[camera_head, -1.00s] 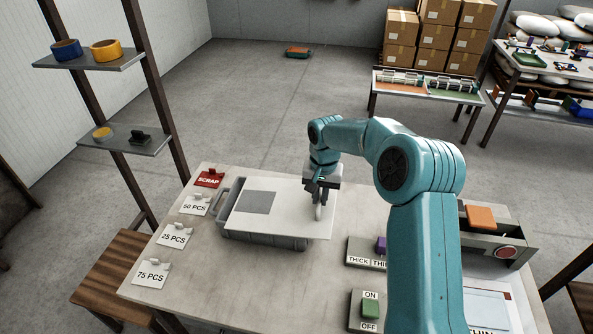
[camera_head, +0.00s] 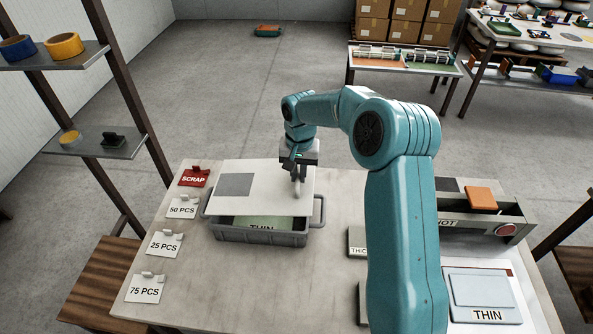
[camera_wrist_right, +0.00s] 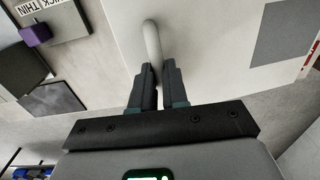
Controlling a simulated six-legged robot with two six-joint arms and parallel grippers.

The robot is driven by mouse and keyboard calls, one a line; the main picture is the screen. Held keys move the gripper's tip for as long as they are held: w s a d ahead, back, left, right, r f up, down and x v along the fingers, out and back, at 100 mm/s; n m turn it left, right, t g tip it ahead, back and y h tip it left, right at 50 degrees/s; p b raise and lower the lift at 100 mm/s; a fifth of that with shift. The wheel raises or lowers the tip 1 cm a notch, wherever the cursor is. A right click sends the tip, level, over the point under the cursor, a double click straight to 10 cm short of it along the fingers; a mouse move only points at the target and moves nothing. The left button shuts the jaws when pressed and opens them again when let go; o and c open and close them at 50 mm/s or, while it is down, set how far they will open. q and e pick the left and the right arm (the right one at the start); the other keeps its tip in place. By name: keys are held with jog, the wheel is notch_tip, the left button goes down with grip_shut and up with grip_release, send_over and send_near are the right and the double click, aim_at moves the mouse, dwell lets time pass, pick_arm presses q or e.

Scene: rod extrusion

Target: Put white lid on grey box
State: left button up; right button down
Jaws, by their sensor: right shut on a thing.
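The white lid (camera_head: 263,189), with a grey square on its top, is over the back part of the grey box (camera_head: 262,236). The box's front part shows uncovered, with a THIN label inside. The lid's front edge lies behind the box's front rim; whether it touches the box I cannot tell. My right gripper (camera_head: 297,178) is shut on the lid's white handle, at the lid's right side. In the right wrist view the fingers (camera_wrist_right: 157,88) close around the curved handle, with the lid (camera_wrist_right: 215,45) beyond. My left gripper is not in view.
SCRAP, 50 PCS, 25 PCS and 75 PCS tags (camera_head: 164,243) stand on the table left of the box. A shelf (camera_head: 100,143) stands at left.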

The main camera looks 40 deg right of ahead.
jog(key=shift+w+a+f+t+b, duration=0.1)
jog(key=shift+a+f+t+b, duration=0.15)
jog(key=shift+b, duration=0.25)
jog(key=shift+d+t+y+b, duration=0.15)
jog(key=shift+t+y+b, duration=0.1)
jog(key=shift+y+b, duration=0.15)
jog(key=shift+s+d+f+b, duration=0.1)
jog(key=shift+s+f+b, duration=0.1)
jog(key=shift+f+b, duration=0.4)
jog(key=shift+f, duration=0.5)
jog(key=shift+w+f+b, duration=0.2)
jog(key=shift+f+b, duration=0.8)
jog(key=shift+f, duration=0.15)
jog(key=shift+s+f+b, duration=0.15)
jog(key=shift+f+b, duration=0.35)
jog(key=shift+f, duration=0.15)
jog(key=shift+f+b, duration=0.5)
jog(key=shift+f, duration=0.25)
